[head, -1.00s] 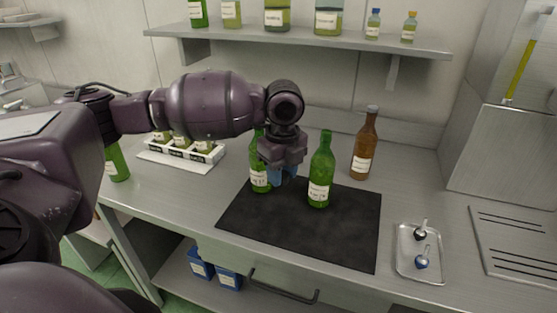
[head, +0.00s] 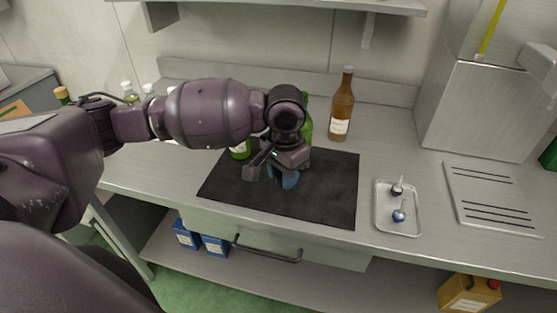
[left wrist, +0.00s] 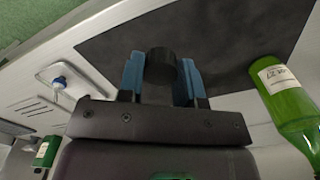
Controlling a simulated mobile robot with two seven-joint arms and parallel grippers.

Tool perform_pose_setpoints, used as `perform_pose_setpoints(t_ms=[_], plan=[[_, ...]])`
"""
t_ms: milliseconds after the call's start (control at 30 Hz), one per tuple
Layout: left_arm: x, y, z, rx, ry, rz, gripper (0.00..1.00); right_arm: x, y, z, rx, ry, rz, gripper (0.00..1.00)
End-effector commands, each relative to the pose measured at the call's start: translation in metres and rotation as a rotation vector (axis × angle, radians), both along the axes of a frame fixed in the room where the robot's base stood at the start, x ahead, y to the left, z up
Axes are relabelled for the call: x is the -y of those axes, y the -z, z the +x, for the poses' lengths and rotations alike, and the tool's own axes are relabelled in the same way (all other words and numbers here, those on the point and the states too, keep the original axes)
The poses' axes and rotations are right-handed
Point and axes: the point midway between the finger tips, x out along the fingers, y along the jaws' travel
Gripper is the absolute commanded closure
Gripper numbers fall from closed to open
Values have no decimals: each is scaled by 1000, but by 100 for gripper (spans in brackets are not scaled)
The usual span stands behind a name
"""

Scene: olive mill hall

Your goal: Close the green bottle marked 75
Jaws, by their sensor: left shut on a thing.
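My left gripper (head: 288,180) is over the black mat (head: 335,195), its blue fingers shut on a short black cylinder, which looks like a cap or stopper (left wrist: 160,66). One green bottle (head: 240,152) stands upright on the mat, left of the gripper and partly hidden by my arm; a green bottle with a white label shows at the right of the left wrist view (left wrist: 290,105). Another green bottle (head: 307,128) stands behind the gripper, mostly hidden by it. I cannot read a 75 on either label. My right gripper is out of view.
A brown bottle (head: 342,108) stands behind the mat. A small metal tray (head: 398,228) with two stoppers, one dark and one blue, lies to the right. A slotted steel plate (head: 490,190) is farther right. The mat's front right is clear.

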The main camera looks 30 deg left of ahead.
Motion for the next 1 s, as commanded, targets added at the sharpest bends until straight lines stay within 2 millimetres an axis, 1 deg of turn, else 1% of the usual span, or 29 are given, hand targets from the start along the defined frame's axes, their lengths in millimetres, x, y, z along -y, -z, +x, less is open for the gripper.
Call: perform_pose_setpoints(t_ms=[100, 200, 333, 1000], plan=[[7, 5, -3, 1, -142, -3, 89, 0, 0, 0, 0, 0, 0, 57], [11, 7, -4, 3, -234, -4, 89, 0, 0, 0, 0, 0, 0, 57], [14, 9, -6, 4, -302, -5, 89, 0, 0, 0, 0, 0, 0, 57], [15, 10, -6, 5, -321, -5, 89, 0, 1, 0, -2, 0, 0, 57]])
